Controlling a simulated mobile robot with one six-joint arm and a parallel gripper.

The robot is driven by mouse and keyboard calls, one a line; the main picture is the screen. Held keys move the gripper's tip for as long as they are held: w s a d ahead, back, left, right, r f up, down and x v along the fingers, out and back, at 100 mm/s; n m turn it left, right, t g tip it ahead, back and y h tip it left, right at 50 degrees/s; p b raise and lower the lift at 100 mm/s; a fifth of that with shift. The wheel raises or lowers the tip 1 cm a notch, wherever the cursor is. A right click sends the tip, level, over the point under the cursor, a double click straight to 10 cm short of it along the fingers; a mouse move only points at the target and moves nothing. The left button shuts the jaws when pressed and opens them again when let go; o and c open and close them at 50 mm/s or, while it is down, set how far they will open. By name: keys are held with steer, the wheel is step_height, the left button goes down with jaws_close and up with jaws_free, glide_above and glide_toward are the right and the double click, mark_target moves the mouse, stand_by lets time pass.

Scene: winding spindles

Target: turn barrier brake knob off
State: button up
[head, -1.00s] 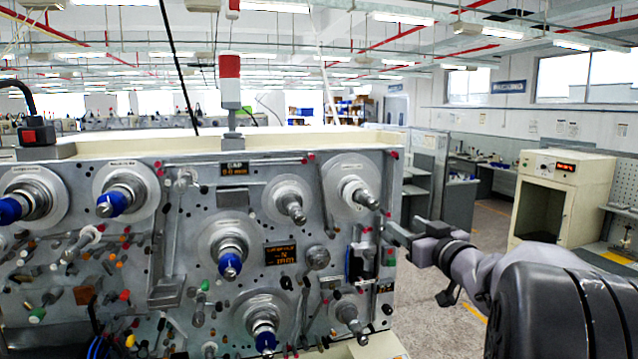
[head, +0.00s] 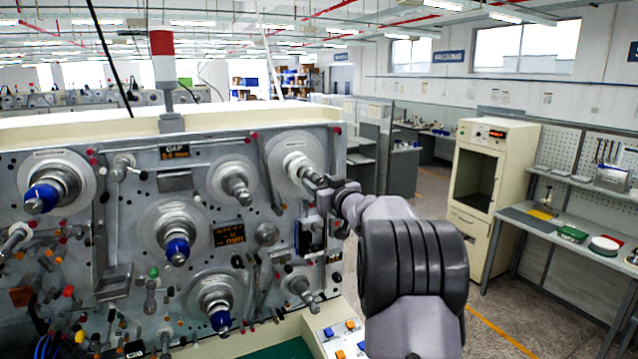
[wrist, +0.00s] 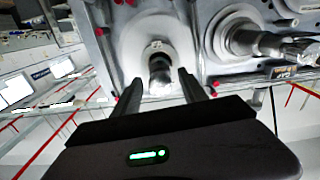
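The winding machine's grey front panel (head: 122,225) fills the left of the head view. I cannot tell for certain which part is the barrier brake knob, as the labels are too small to read. My gripper (head: 318,182) is at the upper right spindle (head: 296,168), close to its outer end. In the wrist view my gripper (wrist: 160,82) is open, with one dark finger on each side of this metal spindle (wrist: 159,70). The spindle stands out from a pale disc (wrist: 165,36). I cannot tell whether its tip is between the fingertips or just beyond them.
A neighbouring spindle (wrist: 275,42) stands to the right in the wrist view. Blue-tipped spindles (head: 176,248) and small knobs crowd the panel. A switch panel (head: 342,335) is at the lower right. A cream cabinet (head: 487,190) and a workbench (head: 590,225) stand beyond open floor.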

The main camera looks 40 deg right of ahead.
jaws_close()
steer(key=shift+n, duration=0.4)
steer(key=n+b, duration=0.2)
steer(key=n, duration=0.2)
steer(key=shift+f+n+b, duration=0.1)
steer(key=shift+n+b, duration=0.25)
steer(key=shift+n, duration=0.05)
steer(key=n+b, duration=0.2)
steer(key=n, duration=0.4)
steer(key=shift+d, duration=0.1)
steer(key=shift+n, duration=0.3)
steer(key=shift+o, duration=0.2)
jaws_free()
